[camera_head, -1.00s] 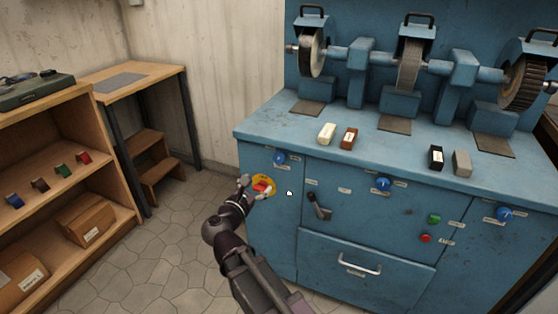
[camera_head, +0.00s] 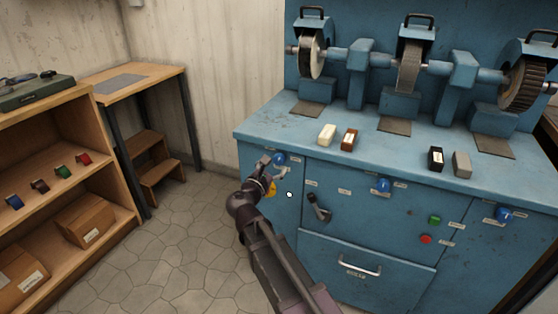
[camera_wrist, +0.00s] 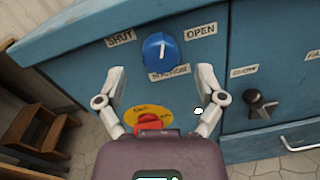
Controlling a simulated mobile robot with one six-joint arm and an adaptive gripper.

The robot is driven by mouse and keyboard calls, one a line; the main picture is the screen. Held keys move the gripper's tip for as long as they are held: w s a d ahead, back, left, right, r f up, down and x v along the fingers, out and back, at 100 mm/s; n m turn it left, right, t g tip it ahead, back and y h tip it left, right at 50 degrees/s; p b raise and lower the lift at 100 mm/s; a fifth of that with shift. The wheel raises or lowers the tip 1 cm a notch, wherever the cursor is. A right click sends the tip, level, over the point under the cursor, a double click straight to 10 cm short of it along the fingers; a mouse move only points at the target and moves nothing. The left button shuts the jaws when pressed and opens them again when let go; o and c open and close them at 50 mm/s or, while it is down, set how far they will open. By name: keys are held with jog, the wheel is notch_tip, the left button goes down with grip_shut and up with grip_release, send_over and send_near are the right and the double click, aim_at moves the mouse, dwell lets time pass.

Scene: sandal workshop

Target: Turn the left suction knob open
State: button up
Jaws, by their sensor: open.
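The left suction knob (camera_head: 279,159) is a round blue dial on the left front panel of the blue machine. In the wrist view the knob (camera_wrist: 158,52) has a white mark pointing roughly up, between a SHUT label (camera_wrist: 121,38) on its left and an OPEN label (camera_wrist: 201,29) on its right. My gripper (camera_head: 274,167) is in front of the panel, just below the knob. In the wrist view my gripper (camera_wrist: 160,72) is open and empty, its fingertips apart on either side and a little below the knob. I see no contact with it.
A red switch on a yellow plate (camera_wrist: 150,117) sits below the knob, partly hidden by my gripper. A black lever (camera_head: 318,208) is to the right. Other blue knobs (camera_head: 384,184) (camera_head: 504,214) are farther right. Blocks (camera_head: 327,134) lie on the top.

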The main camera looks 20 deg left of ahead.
aim_at(277, 161)
jog(key=shift+w+d, duration=0.15)
jog(key=shift+w, duration=0.85)
jog(key=shift+w+d, duration=0.1)
jog(key=shift+w, duration=0.85)
jog(key=shift+c, duration=0.2)
jog(key=c, duration=1.1)
